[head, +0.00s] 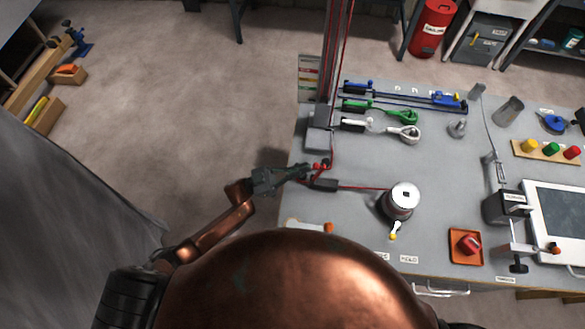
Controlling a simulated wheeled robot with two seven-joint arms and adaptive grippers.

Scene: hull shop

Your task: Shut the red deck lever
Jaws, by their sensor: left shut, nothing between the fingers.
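The red deck lever (322,165) is at the left edge of the grey bench (345,215), above a dark clutch body (324,185). A red line runs from the clutch to the winch (404,192). The lever looks raised, but it is small and partly covered, so its exact angle is unclear. My left gripper (306,171) is shut and empty, with its fingertips right beside the lever on its left. I cannot tell whether they touch it. My right gripper is not in view.
Blue (357,87), green (356,104) and white (354,124) levers sit farther back on the bench. A mast (336,50) with red lines rises at its back left edge. An orange tray (466,247) lies right of the winch.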

